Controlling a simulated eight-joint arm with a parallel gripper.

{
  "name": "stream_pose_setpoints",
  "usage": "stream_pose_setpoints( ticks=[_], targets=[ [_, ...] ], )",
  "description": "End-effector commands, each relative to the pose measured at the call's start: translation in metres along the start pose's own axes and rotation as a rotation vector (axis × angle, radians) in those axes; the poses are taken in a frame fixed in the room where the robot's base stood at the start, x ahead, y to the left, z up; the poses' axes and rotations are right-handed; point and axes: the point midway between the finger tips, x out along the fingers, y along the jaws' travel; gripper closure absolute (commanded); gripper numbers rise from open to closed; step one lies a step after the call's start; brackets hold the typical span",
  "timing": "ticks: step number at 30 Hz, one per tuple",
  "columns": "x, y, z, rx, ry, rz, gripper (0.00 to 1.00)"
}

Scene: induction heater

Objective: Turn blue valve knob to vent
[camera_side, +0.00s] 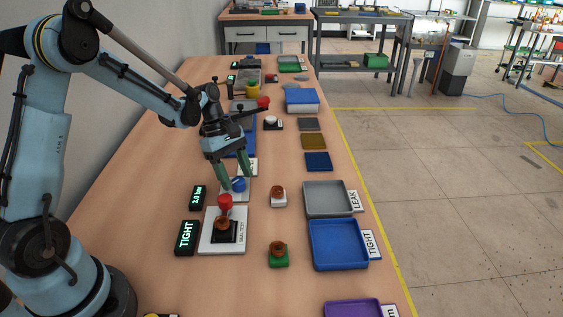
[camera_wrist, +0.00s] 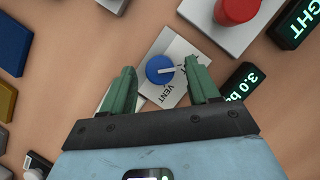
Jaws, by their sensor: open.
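The blue valve knob (camera_wrist: 159,69) sits on a white plate (camera_wrist: 178,48) marked "VENT", with a pale pointer line on the knob's right side in the wrist view. In the side view the blue knob (camera_side: 239,184) is just below my gripper (camera_side: 233,184). My gripper is open. In the wrist view its two green fingers (camera_wrist: 158,80) stand on either side of the knob, and I see gaps between each finger and the knob. Whether the fingertips reach down to the knob's height, I cannot tell. Part of the plate is hidden behind the fingers.
A red knob (camera_side: 225,201) and a seal test plate (camera_side: 240,216) are close in front. Displays read "3.0 bar" (camera_side: 198,197) and "TIGHT" (camera_side: 187,237). A grey LEAK tray (camera_side: 305,211) and a blue TIGHT tray (camera_side: 313,263) stand to the right. Brown-topped parts (camera_side: 278,189) stand between.

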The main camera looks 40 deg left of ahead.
Motion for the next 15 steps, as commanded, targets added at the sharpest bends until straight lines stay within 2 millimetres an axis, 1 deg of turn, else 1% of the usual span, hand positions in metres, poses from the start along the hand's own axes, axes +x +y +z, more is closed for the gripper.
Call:
stream_pose_setpoints(
  ticks=[4,11,12,14,15],
  targets=[
    [0.0066,0.0000,0.0003,0.001,0.000,0.000,0.40],
    [0.0072,-0.0001,0.0003,0.001,0.000,0.000,0.40],
    [0.0072,-0.0001,0.0002,0.001,0.000,0.000,0.41],
    [0.0071,-0.0001,0.0002,0.001,0.000,0.000,0.51],
    [0.0070,-0.0001,0.0002,0.001,0.000,0.000,0.57]
  ],
)
